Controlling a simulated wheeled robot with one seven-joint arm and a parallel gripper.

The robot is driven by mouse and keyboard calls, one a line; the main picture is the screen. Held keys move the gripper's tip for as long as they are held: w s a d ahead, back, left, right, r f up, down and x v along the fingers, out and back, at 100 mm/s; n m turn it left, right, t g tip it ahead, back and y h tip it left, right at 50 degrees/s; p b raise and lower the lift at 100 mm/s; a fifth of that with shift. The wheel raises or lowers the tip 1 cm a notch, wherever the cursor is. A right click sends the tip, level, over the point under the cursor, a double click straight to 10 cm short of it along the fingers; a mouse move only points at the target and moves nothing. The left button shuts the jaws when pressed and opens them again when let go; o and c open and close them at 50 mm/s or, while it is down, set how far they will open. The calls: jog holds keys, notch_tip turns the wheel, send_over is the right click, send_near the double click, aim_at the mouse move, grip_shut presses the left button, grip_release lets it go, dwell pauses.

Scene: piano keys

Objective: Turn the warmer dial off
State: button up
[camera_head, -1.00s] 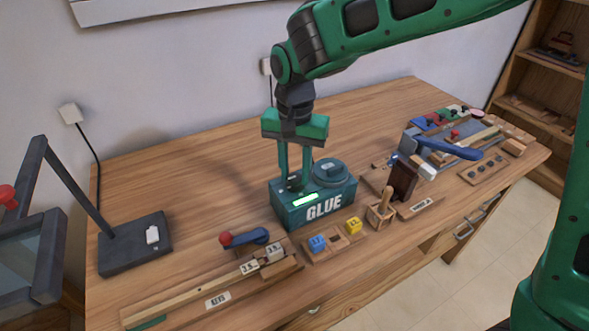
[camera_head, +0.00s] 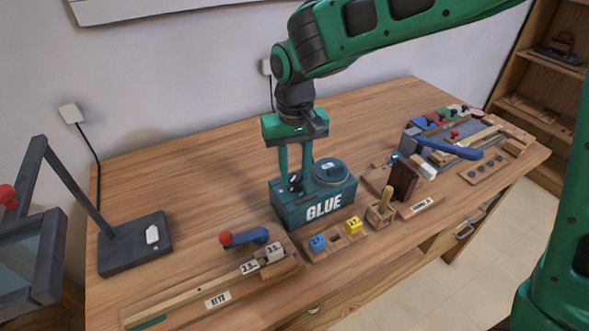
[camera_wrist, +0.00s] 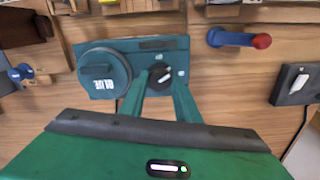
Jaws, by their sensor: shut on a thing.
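The teal glue warmer (camera_head: 318,208), marked GLUE, stands in the middle of the bench. It also shows in the wrist view (camera_wrist: 112,52), with a round lidded pot (camera_wrist: 103,77) beside the dial. The warmer dial (camera_wrist: 159,75) is a small black knob with a pale pointer mark. My gripper (camera_wrist: 160,78) points down at the warmer and is shut on the dial, one finger on each side. In the head view my gripper (camera_head: 295,180) partly hides the dial. The indicator strip (camera_wrist: 157,44) on the warmer looks dark.
A red-ended blue lever (camera_head: 243,238) lies left of the warmer. A black lamp base (camera_head: 135,245) with a white switch stands at left. Bench behind the warmer is clear.

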aim_at(296, 176)
jog(key=n, duration=0.5)
jog(key=shift+n, duration=0.3)
jog(key=n, duration=0.5)
jog(key=shift+n, duration=0.3)
jog(key=shift+w+d, duration=0.1)
jog(key=o, duration=1)
jog(key=shift+o, duration=0.2)
jog(key=shift+r, duration=0.1)
notch_tip(296, 176, up, 11)
jog(key=shift+f, duration=0.2)
